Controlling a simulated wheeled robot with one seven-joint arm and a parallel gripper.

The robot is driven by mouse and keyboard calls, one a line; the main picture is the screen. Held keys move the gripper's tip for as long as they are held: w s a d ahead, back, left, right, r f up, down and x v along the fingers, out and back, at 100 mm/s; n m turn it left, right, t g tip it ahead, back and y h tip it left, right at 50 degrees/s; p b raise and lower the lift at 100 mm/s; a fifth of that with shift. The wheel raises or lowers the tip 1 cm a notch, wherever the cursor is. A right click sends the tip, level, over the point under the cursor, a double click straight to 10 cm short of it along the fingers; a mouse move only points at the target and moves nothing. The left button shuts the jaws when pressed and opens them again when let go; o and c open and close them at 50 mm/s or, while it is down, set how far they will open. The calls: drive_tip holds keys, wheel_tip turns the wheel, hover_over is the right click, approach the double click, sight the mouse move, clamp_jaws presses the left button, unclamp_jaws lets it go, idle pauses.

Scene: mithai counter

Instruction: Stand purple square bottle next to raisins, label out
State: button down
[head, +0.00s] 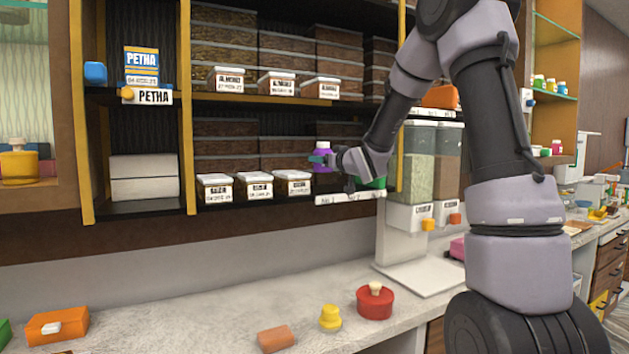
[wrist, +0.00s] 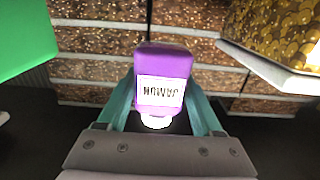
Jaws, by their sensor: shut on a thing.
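The purple square bottle (head: 322,152) is held at the right part of the lower shelf, seemingly upright. In the wrist view the bottle (wrist: 163,62) sits between my fingers, its white label facing the camera and reading upside down there, like "JAMUN". My gripper (head: 328,160) is shut on it; it also shows in the wrist view (wrist: 160,108). A clear box with a white lid and dark contents (head: 292,187) stands just left of the bottle. Its small label is unreadable, so I cannot confirm raisins. Whether the bottle touches the shelf is unclear.
A green object (head: 375,183) is close right of my gripper, partly hidden. Stacked tubs (head: 225,145) fill the shelf's back. A shelf (head: 270,98) with almond boxes runs above. A dispenser (head: 418,160) stands right. The counter below holds a red pot (head: 375,302).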

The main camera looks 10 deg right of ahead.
drive_tip(key=shift+f, duration=2.6)
drive_tip(key=shift+f, duration=0.2)
drive_tip(key=shift+c, duration=0.2)
unclamp_jaws()
drive_tip(key=shift+r, duration=0.1)
